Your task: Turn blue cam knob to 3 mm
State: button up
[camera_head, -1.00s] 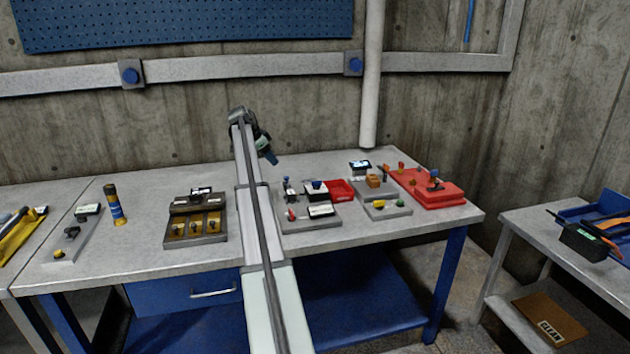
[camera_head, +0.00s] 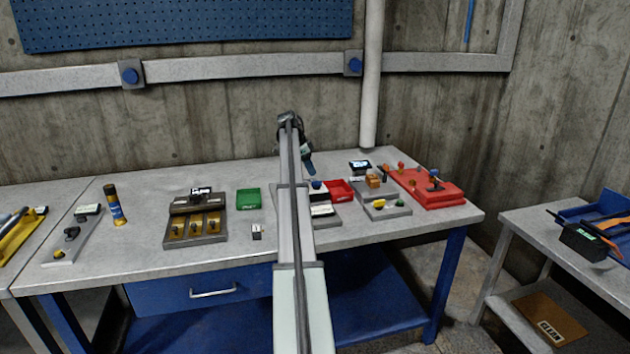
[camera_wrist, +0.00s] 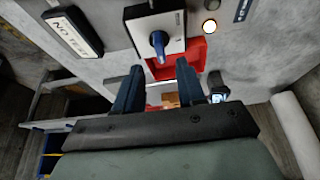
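The blue cam knob (camera_wrist: 159,43) stands on a pale plate (camera_wrist: 172,23) on a grey fixture in the wrist view. It also shows as a small blue spot in the head view (camera_head: 317,185). Its pointer and any scale marks are too small to read. My gripper (camera_wrist: 160,68) is open and empty, its two dark blue fingers apart. In the picture the knob appears just beyond the fingertips, between their lines, with no visible contact. In the head view my gripper (camera_head: 309,168) hangs above the fixture, and my arm hides the fixture's left part.
A display reading "NO TE…" (camera_wrist: 73,32) is left of the knob, and a lit round lamp (camera_wrist: 209,26) is right of it. A red bin (camera_head: 338,189) sits close behind. Grey (camera_head: 385,208) and red (camera_head: 440,196) fixtures stand to the right. A green bin (camera_head: 248,198) is left.

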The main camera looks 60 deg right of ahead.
aim_at(316, 181)
jog(key=shift+x, duration=3.1)
grip_shut()
